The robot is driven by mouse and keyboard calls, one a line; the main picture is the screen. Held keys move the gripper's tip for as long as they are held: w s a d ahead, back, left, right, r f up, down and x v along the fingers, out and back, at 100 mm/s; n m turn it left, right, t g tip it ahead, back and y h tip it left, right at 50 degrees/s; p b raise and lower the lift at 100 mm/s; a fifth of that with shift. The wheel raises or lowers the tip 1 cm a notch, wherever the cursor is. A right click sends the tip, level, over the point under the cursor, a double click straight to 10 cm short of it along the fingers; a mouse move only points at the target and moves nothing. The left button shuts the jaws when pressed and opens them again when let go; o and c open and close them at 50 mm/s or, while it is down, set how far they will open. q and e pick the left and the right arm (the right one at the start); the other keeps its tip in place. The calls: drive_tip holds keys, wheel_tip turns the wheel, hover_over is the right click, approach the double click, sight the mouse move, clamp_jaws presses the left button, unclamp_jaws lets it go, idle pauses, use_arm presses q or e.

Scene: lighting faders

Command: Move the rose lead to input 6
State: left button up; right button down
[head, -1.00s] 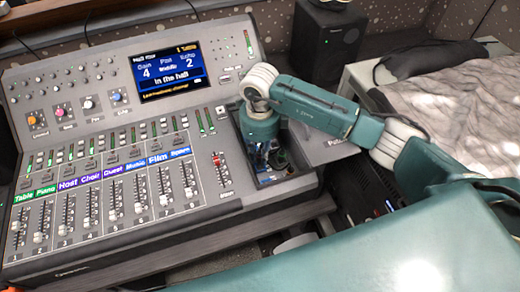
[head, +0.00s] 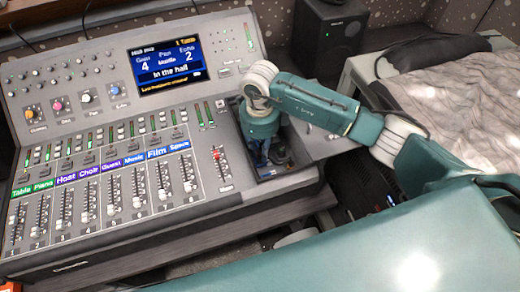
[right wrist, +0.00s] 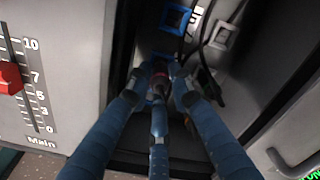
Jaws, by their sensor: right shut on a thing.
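My right gripper (head: 262,158) reaches down into the dark recess at the right end of the mixing desk (head: 130,225). No input number is readable. My left gripper is not in view.
The recess walls stand close around the gripper. The red main fader (right wrist: 9,78) is just left of it. The desk's screen (head: 165,65) is behind.

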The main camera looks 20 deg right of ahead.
drive_tip(key=shift+f, duration=0.1)
idle(1.2)
drive_tip(key=shift+f+b, duration=0.7)
drive_tip(key=shift+b, duration=0.85)
idle(2.6)
drive_tip(key=shift+s+f+b, duration=0.1)
drive_tip(key=shift+f+b, duration=0.15)
drive_tip(key=shift+b, duration=0.05)
idle(0.5)
drive_tip(key=c, duration=1.5)
unclamp_jaws()
drive_tip(key=shift+o, duration=0.2)
drive_tip(key=shift+d, duration=0.1)
drive_tip(key=shift+r, duration=0.15)
